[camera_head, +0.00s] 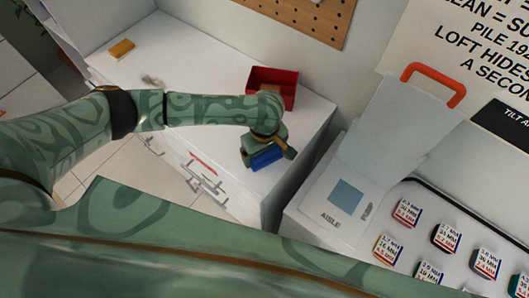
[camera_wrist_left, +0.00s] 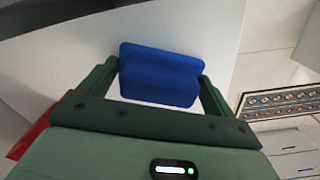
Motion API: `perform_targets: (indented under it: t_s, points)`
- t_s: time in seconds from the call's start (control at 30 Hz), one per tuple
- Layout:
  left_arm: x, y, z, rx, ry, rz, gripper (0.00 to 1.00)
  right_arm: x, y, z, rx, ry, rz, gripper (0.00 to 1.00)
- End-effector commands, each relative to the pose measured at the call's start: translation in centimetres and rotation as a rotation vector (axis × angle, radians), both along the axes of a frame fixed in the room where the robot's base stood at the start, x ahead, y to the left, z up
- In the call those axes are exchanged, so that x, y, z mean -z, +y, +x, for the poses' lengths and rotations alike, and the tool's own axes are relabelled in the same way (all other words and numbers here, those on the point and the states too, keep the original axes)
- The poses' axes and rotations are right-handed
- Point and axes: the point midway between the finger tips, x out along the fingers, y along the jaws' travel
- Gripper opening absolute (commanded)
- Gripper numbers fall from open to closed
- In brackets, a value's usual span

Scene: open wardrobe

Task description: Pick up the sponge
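A blue block, which looks like the sponge (camera_head: 266,158), is at the end of my left arm, above the front right part of the white cabinet top. It also shows in the left wrist view (camera_wrist_left: 160,75). My left gripper (camera_head: 268,153) has one finger on each side of it, and both fingers appear to press its ends. I cannot tell from these frames whether its underside touches the cabinet top. My right gripper is not in view.
A red open box (camera_head: 273,83) stands behind my left gripper. A yellow-orange block (camera_head: 121,48) lies at the far left of the white cabinet top (camera_head: 195,60). Several small labelled boxes (camera_head: 407,212) and a grey panel with an orange handle (camera_head: 433,77) stand at the right.

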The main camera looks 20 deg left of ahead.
Motion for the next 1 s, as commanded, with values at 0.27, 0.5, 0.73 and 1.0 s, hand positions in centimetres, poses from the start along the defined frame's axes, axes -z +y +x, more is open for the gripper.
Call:
perform_targets:
  t_s: [0.27, 0.5, 0.73, 1.0]
  points:
    - [-0.1, 0.0, 0.0, 0.0, 0.0, 0.0, 0.64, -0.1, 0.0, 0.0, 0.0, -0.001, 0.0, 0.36]
    - [-2.8, 0.0, 0.0, -0.001, -0.001, -0.001, 0.64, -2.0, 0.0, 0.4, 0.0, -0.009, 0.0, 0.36]
    - [-8.3, -1.0, -3.4, 0.005, -0.001, -0.002, 0.64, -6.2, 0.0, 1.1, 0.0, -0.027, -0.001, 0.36]
    - [-12.0, -2.9, -10.1, 0.003, 0.003, -0.003, 0.64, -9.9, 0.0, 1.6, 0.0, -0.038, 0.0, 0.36]
